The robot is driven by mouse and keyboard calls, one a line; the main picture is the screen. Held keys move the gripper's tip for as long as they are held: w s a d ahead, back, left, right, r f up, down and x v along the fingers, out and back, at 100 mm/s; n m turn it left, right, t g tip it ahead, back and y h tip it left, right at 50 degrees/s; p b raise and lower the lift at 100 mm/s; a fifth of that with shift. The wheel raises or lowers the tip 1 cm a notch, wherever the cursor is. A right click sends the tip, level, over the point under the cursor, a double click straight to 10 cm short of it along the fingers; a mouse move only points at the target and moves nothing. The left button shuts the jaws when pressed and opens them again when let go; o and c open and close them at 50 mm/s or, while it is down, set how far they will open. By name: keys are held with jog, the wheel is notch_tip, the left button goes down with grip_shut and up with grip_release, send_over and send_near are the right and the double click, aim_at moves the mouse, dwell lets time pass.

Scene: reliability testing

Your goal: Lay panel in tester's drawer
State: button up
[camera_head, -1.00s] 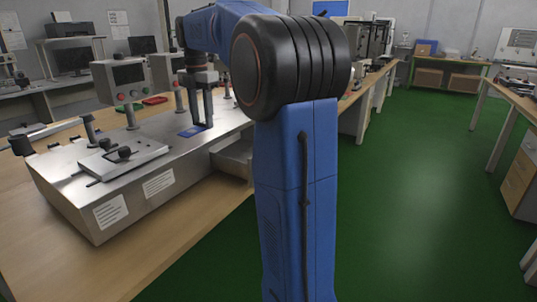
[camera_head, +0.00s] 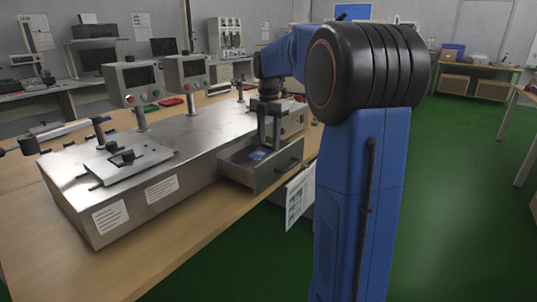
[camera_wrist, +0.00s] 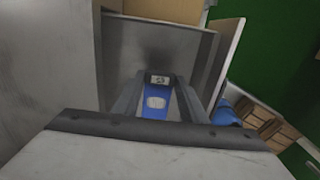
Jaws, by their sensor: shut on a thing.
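My gripper (camera_head: 263,146) points down over the open drawer (camera_head: 263,180) of the steel tester (camera_head: 185,145). It is shut on a small blue panel (camera_head: 259,154). In the wrist view the panel (camera_wrist: 156,103) shows between the two fingers of my gripper (camera_wrist: 158,86), with a pale patch on it and a light label at its far end. The grey drawer walls (camera_wrist: 205,70) surround it in that view. The panel appears at or just inside the drawer's opening. I cannot tell whether it touches the drawer floor.
The tester stands on a wooden bench (camera_head: 165,245). A clamp fixture (camera_head: 125,157) and two display boxes (camera_head: 135,82) are on its left and back. A white printed sheet (camera_head: 299,195) hangs by the bench's front edge. Green floor (camera_head: 445,200) is clear on the right.

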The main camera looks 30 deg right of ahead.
aim_at(268, 145)
jog(key=shift+a+f, duration=0.1)
jog(key=shift+f, duration=2.2)
jog(key=shift+f, duration=0.1)
jog(key=o, duration=1)
notch_tip(268, 145, up, 12)
jog(key=shift+r, duration=0.1)
